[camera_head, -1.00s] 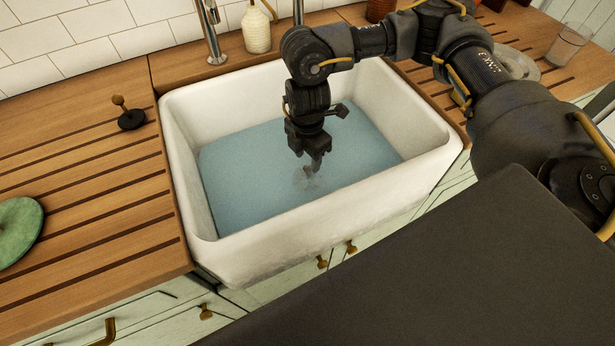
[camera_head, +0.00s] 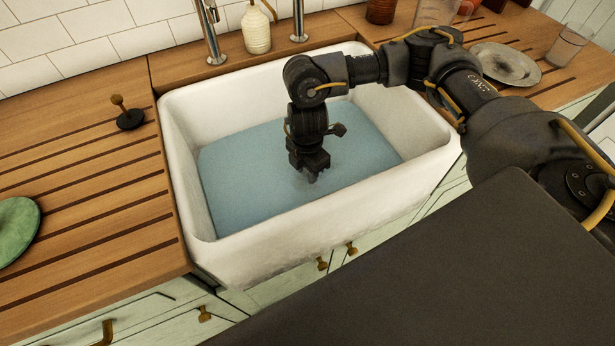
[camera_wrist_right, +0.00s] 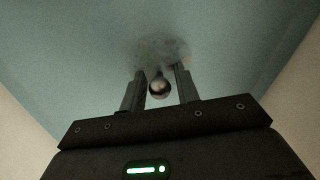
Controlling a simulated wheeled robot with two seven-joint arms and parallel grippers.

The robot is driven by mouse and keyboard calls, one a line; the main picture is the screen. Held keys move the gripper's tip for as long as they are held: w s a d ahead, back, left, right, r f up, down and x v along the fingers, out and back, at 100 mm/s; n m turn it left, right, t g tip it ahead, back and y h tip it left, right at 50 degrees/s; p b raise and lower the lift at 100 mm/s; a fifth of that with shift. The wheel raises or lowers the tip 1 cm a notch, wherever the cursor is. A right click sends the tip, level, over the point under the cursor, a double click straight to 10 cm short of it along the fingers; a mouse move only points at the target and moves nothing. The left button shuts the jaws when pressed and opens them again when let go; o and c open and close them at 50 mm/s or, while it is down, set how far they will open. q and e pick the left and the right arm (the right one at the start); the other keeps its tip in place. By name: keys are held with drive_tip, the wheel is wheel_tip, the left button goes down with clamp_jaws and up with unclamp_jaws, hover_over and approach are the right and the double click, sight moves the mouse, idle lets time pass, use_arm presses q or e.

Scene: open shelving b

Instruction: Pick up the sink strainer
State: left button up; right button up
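My right gripper (camera_head: 312,177) reaches down into the water in the white sink. In the right wrist view its two fingers (camera_wrist_right: 160,72) are apart. A round metal knob (camera_wrist_right: 159,89) shows between them, with a gap on each side. Beyond the fingertips is a blurred, pale round disc (camera_wrist_right: 162,49) under the water. Knob and disc look like the sink strainer on the sink floor. In the head view the gripper hides most of it. My left gripper is not in view.
The white sink (camera_head: 430,120) has raised walls around my right arm. A black disc with a brass knob (camera_head: 130,118) and a green round board (camera_head: 18,228) lie on the left counter. A cream bottle (camera_head: 256,32) stands behind the sink; a metal plate (camera_head: 505,64) lies right.

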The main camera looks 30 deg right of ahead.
clamp_jaws()
